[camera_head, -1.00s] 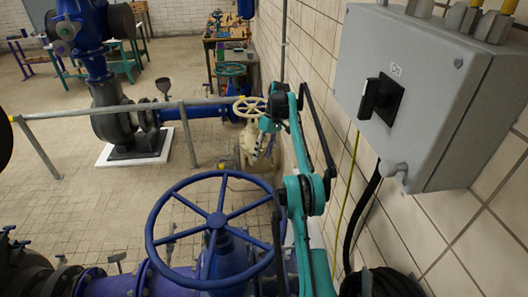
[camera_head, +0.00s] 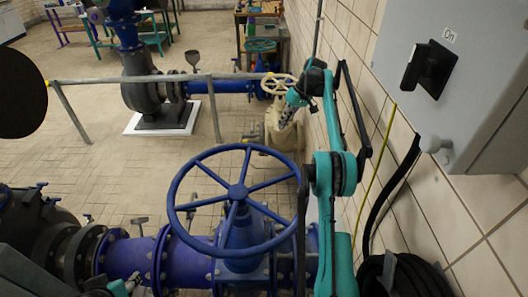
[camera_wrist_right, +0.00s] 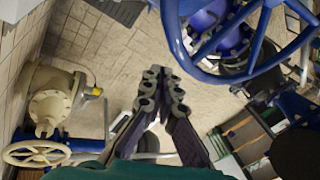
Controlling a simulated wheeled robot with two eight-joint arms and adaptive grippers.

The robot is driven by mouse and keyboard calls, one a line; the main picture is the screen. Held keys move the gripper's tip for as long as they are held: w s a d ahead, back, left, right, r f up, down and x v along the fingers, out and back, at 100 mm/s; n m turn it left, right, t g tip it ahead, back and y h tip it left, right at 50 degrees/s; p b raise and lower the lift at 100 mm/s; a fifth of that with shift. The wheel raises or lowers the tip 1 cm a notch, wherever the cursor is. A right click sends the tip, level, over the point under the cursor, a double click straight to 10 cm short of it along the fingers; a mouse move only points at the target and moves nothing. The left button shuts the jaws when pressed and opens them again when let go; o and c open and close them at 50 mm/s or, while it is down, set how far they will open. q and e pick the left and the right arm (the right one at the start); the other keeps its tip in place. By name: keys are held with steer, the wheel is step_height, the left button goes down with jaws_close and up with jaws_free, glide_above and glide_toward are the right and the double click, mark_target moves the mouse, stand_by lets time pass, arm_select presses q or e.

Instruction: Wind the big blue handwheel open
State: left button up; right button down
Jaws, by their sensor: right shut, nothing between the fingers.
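The big blue handwheel (camera_head: 238,192) stands in the lower middle of the head view, with a round rim and several spokes. It sits above a blue valve body (camera_head: 243,235). Part of its rim and spokes shows at the upper right of the wrist view (camera_wrist_right: 176,43). My right gripper (camera_head: 286,117) is beyond the wheel and to its right, in front of the cream valve, and apart from the blue rim. In the wrist view its dark fingers (camera_wrist_right: 162,82) are together and empty. My right arm passes close to the wheel's right side.
A cream valve with a small handwheel (camera_head: 277,84) stands behind. A grey switch box (camera_head: 455,75) hangs on the tiled wall at right, above a coiled black hose (camera_head: 395,275). A grey railing (camera_head: 150,81) crosses behind. Open tiled floor (camera_head: 110,180) lies to the left.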

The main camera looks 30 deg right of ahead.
steer(key=w+a+f+m+t+b, duration=0.2)
steer(key=t, duration=0.1)
steer(key=m+t+b, duration=0.5)
steer(key=m+t, duration=0.1)
glide_above(273, 153)
steer(key=shift+f, duration=0.9)
steer(key=s+a+f+m+t+h+b, duration=0.25)
steer(key=s+m, duration=0.25)
steer(key=s, duration=0.5)
steer(key=w+a+f+b, duration=0.2)
steer(key=w, duration=0.3)
steer(key=w+a+f+b, duration=0.2)
steer(key=w+b, duration=0.1)
steer(key=w, duration=0.3)
steer(key=shift+w+a+t, duration=0.2)
steer(key=shift+a+t, duration=0.05)
steer(key=shift+t, duration=0.2)
